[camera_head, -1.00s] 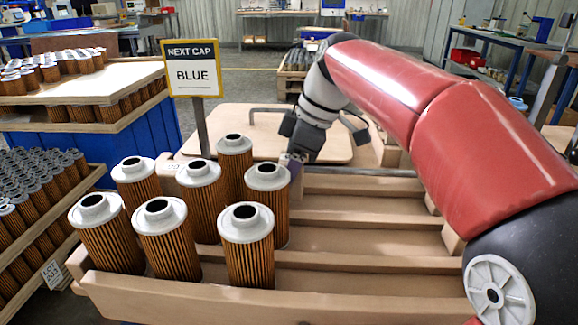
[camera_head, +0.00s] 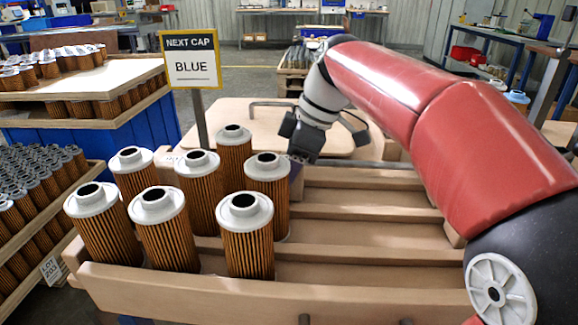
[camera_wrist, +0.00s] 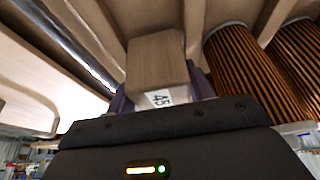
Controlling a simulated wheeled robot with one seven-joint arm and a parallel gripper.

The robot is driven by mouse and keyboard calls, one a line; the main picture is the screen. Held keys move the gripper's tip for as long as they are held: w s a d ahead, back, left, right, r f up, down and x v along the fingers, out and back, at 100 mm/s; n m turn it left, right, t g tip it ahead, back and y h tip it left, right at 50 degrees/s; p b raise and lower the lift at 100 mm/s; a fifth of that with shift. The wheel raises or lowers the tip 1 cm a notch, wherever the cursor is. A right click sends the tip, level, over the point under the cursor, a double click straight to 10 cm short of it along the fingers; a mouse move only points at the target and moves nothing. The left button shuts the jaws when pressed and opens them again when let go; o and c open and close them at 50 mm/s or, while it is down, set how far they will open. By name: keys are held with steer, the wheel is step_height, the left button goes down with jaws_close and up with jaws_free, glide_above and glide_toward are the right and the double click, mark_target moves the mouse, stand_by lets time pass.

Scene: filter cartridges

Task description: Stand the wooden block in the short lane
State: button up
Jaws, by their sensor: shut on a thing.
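My gripper (camera_wrist: 160,95) is shut on the wooden block (camera_wrist: 158,60), a pale block with a "45" label, held between purple fingers. Rails divide the rack into lanes running left to right. Cartridges with light caps stand at their left ends: a front row (camera_head: 246,245), a middle row (camera_head: 268,195) and one further back (camera_head: 234,155). I cannot tell whether the block touches the rack.
A sign (camera_head: 190,60) reads "NEXT CAP BLUE" behind the rack. Shelves with many cartridges (camera_head: 45,205) stand at the left. The lanes right of the cartridges are empty (camera_head: 350,232). A cartridge (camera_wrist: 250,75) stands close beside the block in the wrist view.

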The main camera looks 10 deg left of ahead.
steer(key=shift+f+b, duration=0.45)
steer(key=shift+f, duration=0.25)
steer(key=o, duration=1.1)
steer(key=shift+r, duration=0.1)
steer(key=shift+r, duration=0.1)
steer(key=p+v, duration=0.1)
steer(key=v, duration=0.6)
steer(key=shift+d+r+p, duration=0.2)
steer(key=shift+r+p, duration=0.05)
steer(key=shift+p, duration=0.1)
